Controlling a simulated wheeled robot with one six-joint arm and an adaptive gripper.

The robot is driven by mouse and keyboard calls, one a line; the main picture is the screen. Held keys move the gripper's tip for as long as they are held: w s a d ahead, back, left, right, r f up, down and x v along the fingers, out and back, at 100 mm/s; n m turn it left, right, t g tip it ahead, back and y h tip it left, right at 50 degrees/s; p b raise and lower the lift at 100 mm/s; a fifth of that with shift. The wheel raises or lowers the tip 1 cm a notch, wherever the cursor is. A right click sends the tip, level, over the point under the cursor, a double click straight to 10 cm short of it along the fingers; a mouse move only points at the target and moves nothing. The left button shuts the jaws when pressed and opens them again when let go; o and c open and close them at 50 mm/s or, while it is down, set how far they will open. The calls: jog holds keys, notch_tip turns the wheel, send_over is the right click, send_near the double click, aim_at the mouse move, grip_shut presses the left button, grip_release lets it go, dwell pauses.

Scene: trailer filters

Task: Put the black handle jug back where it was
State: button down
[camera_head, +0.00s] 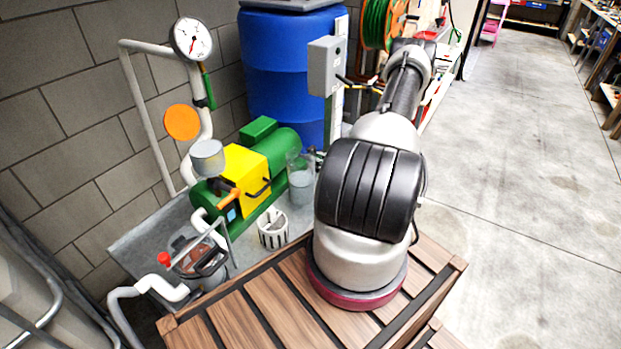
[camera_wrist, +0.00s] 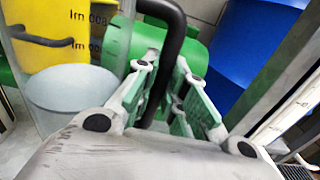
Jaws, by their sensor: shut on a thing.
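The clear jug (camera_head: 301,184) with a black handle is right of the green and yellow pump (camera_head: 247,165). It looks upright and holds clear liquid in its lower part. In the wrist view the jug (camera_wrist: 75,112) fills the left side, with measuring marks on its wall. Its black handle (camera_wrist: 177,50) runs between the fingers of my gripper (camera_wrist: 168,98), which is shut on it. In the head view my arm hides most of the gripper. I cannot tell whether the jug's base touches the metal tray (camera_head: 146,238).
A white slotted basket (camera_head: 272,229) stands on the tray in front of the jug. A strainer housing (camera_head: 201,262) with a red knob (camera_head: 164,259) is at front left. A blue barrel (camera_head: 285,70) and a grey box (camera_head: 323,66) on a post stand behind. Open floor (camera_head: 530,180) lies right.

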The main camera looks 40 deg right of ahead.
jog(key=shift+f, duration=2.55)
jog(key=c, duration=1.5)
grip_release()
